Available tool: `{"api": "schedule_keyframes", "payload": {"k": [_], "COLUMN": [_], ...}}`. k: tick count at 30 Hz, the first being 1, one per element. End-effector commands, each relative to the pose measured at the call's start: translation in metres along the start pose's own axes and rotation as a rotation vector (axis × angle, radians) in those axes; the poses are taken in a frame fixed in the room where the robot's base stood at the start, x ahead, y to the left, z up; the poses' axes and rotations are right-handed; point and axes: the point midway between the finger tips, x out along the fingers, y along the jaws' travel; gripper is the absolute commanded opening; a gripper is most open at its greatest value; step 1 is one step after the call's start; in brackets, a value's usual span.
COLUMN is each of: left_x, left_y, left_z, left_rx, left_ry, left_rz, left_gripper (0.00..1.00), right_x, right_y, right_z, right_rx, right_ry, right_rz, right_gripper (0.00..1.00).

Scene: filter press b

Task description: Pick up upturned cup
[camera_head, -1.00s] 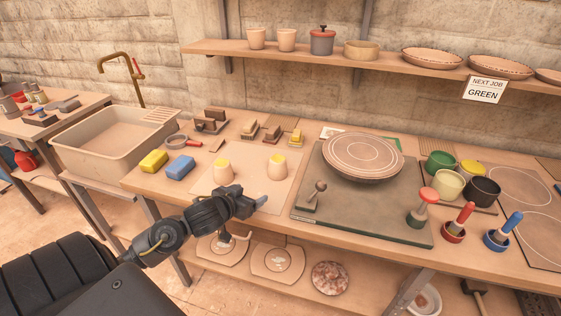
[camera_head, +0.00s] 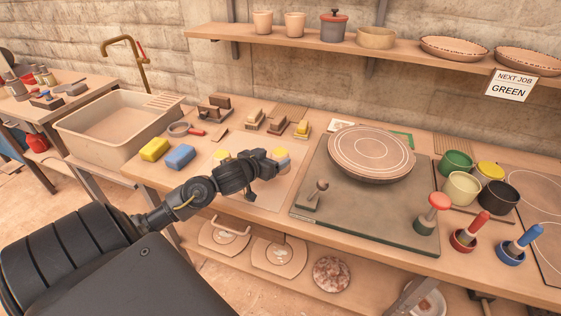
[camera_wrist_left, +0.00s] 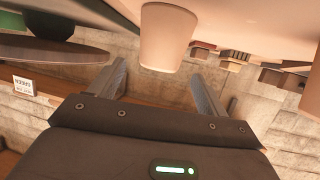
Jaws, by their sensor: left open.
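Two upturned cream cups with yellow on top stand on the pale mat (camera_head: 283,191). The left cup (camera_head: 221,156) is partly hidden behind my left arm. The right cup (camera_head: 281,154) shows mostly its yellow top behind my left gripper (camera_head: 278,165). In the left wrist view, which is upside down, a pale cup (camera_wrist_left: 167,38) stands with its wide end on the worktop. My left gripper's open fingers (camera_wrist_left: 158,72) point at it, one to each side of its line, and the cup is just beyond the tips. No grip shows. My right gripper is out of view.
A banding wheel with a plate (camera_head: 371,148) is right of the mat, with a small lever-like tool (camera_head: 313,194) on the board's near left. Yellow (camera_head: 154,149) and blue (camera_head: 180,157) sponges lie left. Colour pots (camera_head: 462,187) stand right. A shelf (camera_head: 340,44) runs above.

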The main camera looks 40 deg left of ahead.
Motion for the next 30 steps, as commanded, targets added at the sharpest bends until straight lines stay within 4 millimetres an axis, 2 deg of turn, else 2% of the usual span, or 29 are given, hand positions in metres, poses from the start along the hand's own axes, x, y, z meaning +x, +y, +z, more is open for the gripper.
{"api": "schedule_keyframes", "payload": {"k": [5, 12, 15, 23, 30], "left_x": [0.008, 0.043, 0.051, 0.053, 0.053], "left_y": [0.001, 0.001, 0.001, 0.001, 0.001], "left_z": [-0.003, -0.006, -0.005, -0.005, -0.005], "left_rx": [0.0, 0.0, 0.0, 0.002, 0.002], "left_ry": [0.0, 0.0, 0.0, 0.0, 0.0], "left_rz": [0.001, 0.001, 0.002, 0.001, 0.001], "left_gripper": [0.77, 0.77, 0.77, 0.77, 0.45], "right_x": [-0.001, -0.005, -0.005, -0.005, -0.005], "right_y": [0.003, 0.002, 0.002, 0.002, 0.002], "right_z": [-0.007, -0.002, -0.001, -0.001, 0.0], "right_rx": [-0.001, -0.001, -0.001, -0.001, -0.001], "right_ry": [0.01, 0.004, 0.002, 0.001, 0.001], "right_rz": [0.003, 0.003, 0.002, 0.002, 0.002], "right_gripper": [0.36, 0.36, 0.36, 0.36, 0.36]}}
